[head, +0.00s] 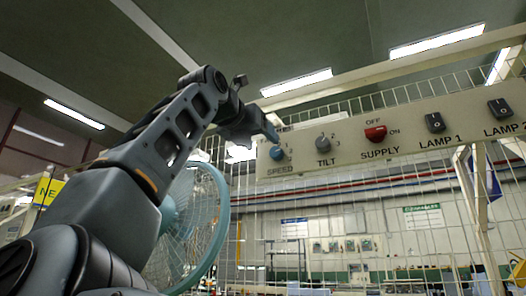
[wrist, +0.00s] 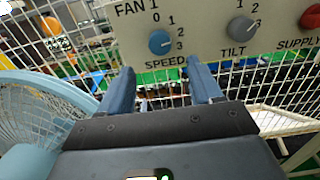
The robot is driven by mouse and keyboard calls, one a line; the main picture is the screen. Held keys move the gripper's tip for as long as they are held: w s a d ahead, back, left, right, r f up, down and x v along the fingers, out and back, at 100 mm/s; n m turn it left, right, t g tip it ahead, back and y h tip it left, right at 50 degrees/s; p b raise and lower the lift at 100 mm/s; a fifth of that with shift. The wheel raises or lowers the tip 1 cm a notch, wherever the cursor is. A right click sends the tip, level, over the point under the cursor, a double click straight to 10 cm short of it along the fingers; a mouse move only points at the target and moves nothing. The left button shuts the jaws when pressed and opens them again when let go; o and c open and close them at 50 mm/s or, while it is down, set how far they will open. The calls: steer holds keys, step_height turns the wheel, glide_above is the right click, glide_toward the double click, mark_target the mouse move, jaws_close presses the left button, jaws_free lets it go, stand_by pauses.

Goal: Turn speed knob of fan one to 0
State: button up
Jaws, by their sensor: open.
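The speed knob is a round blue knob (wrist: 159,42) on the panel in the wrist view, under the label FAN 1 and above the word SPEED. Numbers 0 to 3 run from its top round to its right. A pale mark on it seems to point right, towards 2 or 3; the exact setting is hard to tell. My gripper (wrist: 158,74) is open, with its two blue fingers apart, just below the knob in the picture and not around it. In the head view the knob (head: 277,153) shows just below my gripper (head: 268,132), which hides the panel's left end.
Right of the speed knob are a grey TILT knob (head: 323,143), a red SUPPLY knob (head: 376,133) and switches for LAMP 1 (head: 435,122) and LAMP 2 (head: 499,108). A light blue fan (head: 222,215) stands at left, below the panel. White wire mesh runs behind.

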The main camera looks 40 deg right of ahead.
mark_target(274, 152)
steer(key=p+x, duration=0.2)
steer(key=x, duration=0.4)
steer(key=shift+d+r, duration=0.15)
steer(key=shift+d, duration=0.15)
steer(key=shift+w+d, duration=0.25)
steer(key=shift+d, duration=0.25)
steer(key=c, duration=1)
